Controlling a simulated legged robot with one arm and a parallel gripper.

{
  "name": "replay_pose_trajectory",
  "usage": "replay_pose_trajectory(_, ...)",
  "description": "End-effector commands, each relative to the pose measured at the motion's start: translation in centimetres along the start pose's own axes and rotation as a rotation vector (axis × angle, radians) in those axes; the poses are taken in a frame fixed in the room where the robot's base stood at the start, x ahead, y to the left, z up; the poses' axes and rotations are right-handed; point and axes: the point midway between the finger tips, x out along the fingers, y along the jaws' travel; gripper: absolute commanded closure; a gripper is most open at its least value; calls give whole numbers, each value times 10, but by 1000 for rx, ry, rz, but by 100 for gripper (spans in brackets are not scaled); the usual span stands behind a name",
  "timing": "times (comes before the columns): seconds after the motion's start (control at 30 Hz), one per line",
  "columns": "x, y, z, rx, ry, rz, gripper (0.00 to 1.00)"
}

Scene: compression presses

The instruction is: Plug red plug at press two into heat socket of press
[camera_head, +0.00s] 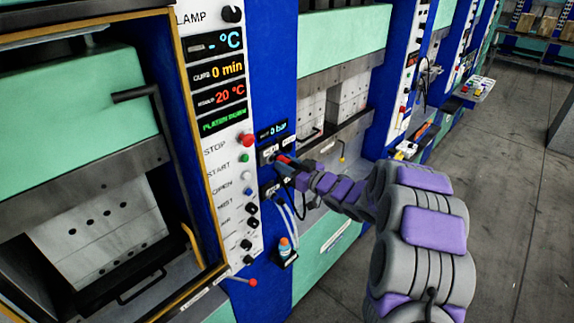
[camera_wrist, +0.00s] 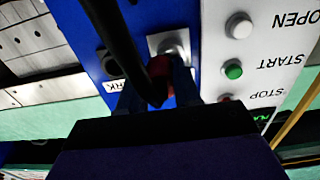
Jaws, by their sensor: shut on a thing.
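The red plug (camera_head: 284,159) is at the end of my gripper (camera_head: 290,163), in front of the blue column of the press. In the wrist view the red plug (camera_wrist: 160,72) is between my dark fingers (camera_wrist: 156,88), with a black cable (camera_wrist: 122,40) crossing in front and hiding part of it. The fingers are shut on the plug. A silver socket plate (camera_wrist: 175,46) lies directly behind the plug; in the head view the upper socket (camera_head: 269,153) is at the plug's tip. I cannot tell how deep the plug sits, or read the socket's label.
A control panel (camera_head: 217,130) with a red STOP button (camera_head: 247,140) and knobs stands left of the sockets. A lower socket block (camera_head: 269,188) has hanging hoses (camera_head: 285,222). A red-tipped lever (camera_head: 252,282) juts out below. Floor (camera_head: 500,180) is free at the right.

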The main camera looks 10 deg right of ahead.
Motion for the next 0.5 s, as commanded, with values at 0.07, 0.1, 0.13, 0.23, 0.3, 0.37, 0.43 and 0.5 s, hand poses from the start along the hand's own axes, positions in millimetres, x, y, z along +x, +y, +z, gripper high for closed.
replay_pose_trajectory(0.07,0,-1,0,-1,0,-1,100)
replay_pose_trajectory(0.1,0,-2,0,-2,0,-1,100)
replay_pose_trajectory(0.13,0,-3,0,-2,0,-1,100)
replay_pose_trajectory(0.23,0,-6,0,-4,-1,-2,100)
replay_pose_trajectory(0.3,0,-8,-1,-5,-1,-3,100)
replay_pose_trajectory(0.37,0,-9,-1,-6,-2,-3,100)
replay_pose_trajectory(0.43,0,-11,-1,-7,-2,-3,100)
replay_pose_trajectory(0.5,0,-12,-1,-7,-3,-3,100)
